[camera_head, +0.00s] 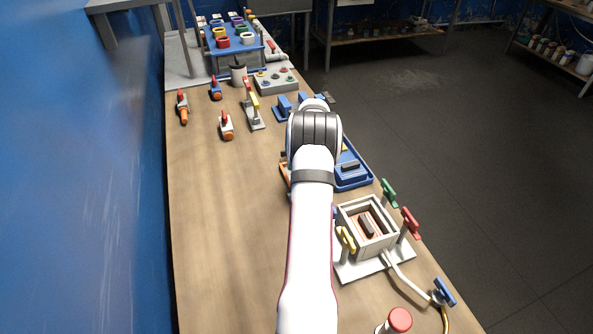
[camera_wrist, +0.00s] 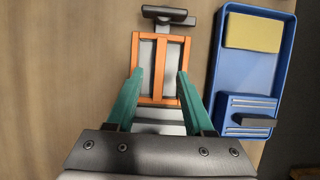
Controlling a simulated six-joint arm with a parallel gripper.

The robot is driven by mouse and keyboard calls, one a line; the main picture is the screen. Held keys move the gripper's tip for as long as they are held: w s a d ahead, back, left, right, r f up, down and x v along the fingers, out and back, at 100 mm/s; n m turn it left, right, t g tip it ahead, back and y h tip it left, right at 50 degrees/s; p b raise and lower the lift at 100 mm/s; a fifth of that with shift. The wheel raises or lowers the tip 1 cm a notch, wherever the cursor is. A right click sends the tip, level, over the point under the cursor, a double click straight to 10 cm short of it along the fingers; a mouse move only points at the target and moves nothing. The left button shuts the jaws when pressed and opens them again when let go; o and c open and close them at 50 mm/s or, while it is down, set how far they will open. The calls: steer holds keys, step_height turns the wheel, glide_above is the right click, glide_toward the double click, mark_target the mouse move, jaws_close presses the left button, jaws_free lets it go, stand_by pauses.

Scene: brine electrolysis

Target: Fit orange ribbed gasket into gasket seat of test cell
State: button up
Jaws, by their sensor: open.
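In the wrist view an orange rectangular frame with a central rib, which looks like the gasket (camera_wrist: 159,70), lies below my gripper (camera_wrist: 160,76). My gripper is open, its two teal fingers spread to the left and right of the frame. I cannot tell whether they touch it. A dark handle (camera_wrist: 168,14) shows at the frame's far end. In the head view the arm hides my gripper, and only a bit of orange (camera_head: 285,178) shows left of the arm. The test cell (camera_head: 345,217) is a pale open box at the lower right, with a dark handle and reddish parts inside.
A blue tray (camera_wrist: 217,70) with a yellow block (camera_wrist: 252,33) and a slotted blue block (camera_wrist: 245,107) sits right of the frame. Yellow, green (camera_head: 389,192) and red (camera_head: 410,222) clamps surround the cell. A red button (camera_head: 399,319) stands nearby.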

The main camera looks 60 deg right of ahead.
steer(key=shift+x, duration=1.25)
steer(key=shift+f, duration=0.2)
jaws_close()
